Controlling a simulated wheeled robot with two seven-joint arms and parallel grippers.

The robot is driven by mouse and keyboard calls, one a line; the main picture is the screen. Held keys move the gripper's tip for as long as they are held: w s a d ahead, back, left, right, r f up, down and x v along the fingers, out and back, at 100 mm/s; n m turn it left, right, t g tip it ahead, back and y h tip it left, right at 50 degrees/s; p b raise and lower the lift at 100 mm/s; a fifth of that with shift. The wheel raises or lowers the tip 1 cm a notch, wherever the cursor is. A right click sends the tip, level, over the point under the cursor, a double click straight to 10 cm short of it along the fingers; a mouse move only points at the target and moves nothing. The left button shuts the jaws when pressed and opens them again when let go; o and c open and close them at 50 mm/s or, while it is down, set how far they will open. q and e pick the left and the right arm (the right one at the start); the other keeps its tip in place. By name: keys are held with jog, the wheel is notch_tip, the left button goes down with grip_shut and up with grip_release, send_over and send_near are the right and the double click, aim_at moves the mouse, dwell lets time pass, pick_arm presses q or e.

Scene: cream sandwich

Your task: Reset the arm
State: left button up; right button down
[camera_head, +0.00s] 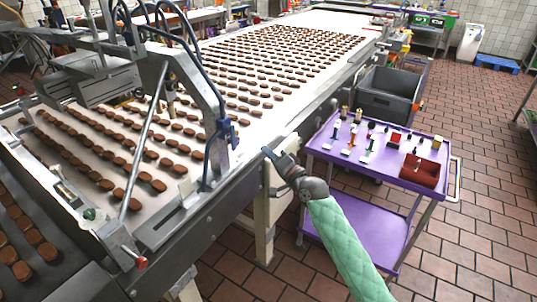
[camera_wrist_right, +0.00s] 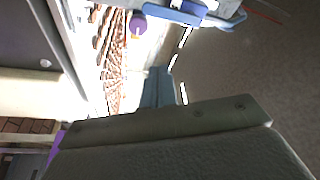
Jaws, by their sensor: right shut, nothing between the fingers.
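My right gripper (camera_head: 268,153) is shut and empty. It shows beside the right edge of the conveyor, at the end of my arm in its green quilted sleeve. In the right wrist view the gripper's blue-grey fingers (camera_wrist_right: 158,88) are together, with nothing between them. My left gripper is in neither view.
The white conveyor (camera_head: 330,22) carries many brown biscuits in rows. A metal frame with hoses (camera_head: 215,95) stands over it. To the right is a purple cart (camera_head: 425,140) with small tools and a red box (camera_head: 420,172). A grey bin (camera_head: 388,97) stands behind it. The tiled floor at right is clear.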

jog(key=w+d+f+n+g+h, duration=0.2)
jog(key=d+f+n+h, duration=0.15)
jog(key=f, duration=0.55)
jog(key=w+d+f+n+g+h, duration=0.1)
jog(key=w+d+f+n+h, duration=0.25)
jog(key=f, duration=0.65)
jog(key=s+d+f+n+g+h, duration=0.1)
jog(key=s+d+f+g+h, duration=0.3)
jog(key=f, duration=0.8)
jog(key=s+d+f+y, duration=0.15)
jog(key=s+f, duration=0.35)
jog(key=f, duration=0.6)
jog(key=s+d+f+g+h, duration=0.1)
jog(key=s+f+g, duration=0.2)
jog(key=s+f, duration=1.15)
jog(key=s+d+f+g+h, duration=0.1)
jog(key=s+d+f+g, duration=0.1)
jog(key=s+f, duration=1.25)
jog(key=s+a+f+g, duration=0.1)
jog(key=s+f+g, duration=0.1)
jog(key=s, duration=1.6)
jog(key=shift+s+a, duration=0.15)
jog(key=shift+s, duration=0.05)
